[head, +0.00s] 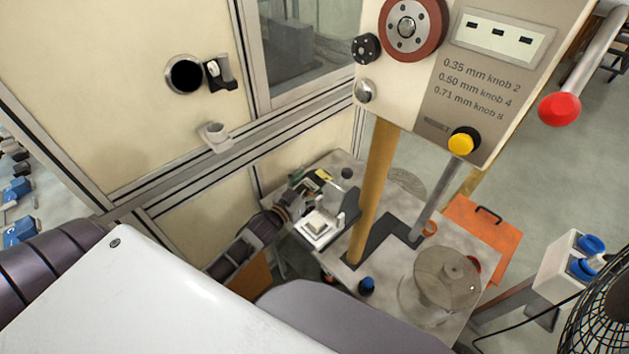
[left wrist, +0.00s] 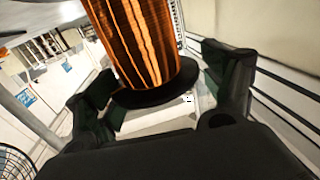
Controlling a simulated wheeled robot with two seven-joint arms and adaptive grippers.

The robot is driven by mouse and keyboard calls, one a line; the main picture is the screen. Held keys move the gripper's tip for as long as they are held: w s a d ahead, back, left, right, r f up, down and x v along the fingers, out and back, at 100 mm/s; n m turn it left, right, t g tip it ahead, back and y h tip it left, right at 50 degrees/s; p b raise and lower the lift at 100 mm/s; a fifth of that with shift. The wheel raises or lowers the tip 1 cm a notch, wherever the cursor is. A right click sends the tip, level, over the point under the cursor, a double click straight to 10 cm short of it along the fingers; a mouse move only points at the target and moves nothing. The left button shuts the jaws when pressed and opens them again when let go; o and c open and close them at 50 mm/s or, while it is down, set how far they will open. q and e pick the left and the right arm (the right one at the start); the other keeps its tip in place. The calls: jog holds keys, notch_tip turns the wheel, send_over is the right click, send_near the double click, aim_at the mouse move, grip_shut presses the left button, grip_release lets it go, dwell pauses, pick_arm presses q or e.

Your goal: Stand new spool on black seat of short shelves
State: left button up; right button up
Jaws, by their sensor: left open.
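A copper-wound spool (left wrist: 145,45) with a black flange fills the top middle of the left wrist view; its upper end is cut off by the frame edge. My left gripper (left wrist: 160,88) is open, with one dark finger on each side of the spool near its flange. I cannot tell whether the fingers touch it. The copper spool is not clear there. I cannot make out the black seat or short shelves. My right gripper is not in view.
A machine panel (head: 470,75) with a yellow button (head: 461,143) stands on a tan post (head: 373,190). A white block fixture (head: 317,228) lies near my left gripper. A cream wall panel (head: 120,90) bounds the left.

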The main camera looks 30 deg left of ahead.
pick_arm(q)
jog(key=shift+s+a, duration=0.15)
jog(key=shift+s, duration=0.75)
jog(key=shift+s+a, duration=0.2)
jog(key=shift+s, duration=0.75)
jog(key=shift+s+a, duration=0.15)
jog(key=shift+s, duration=0.75)
jog(key=shift+r, duration=0.25)
jog(key=shift+r+p, duration=0.8)
jog(key=shift+p, duration=0.2)
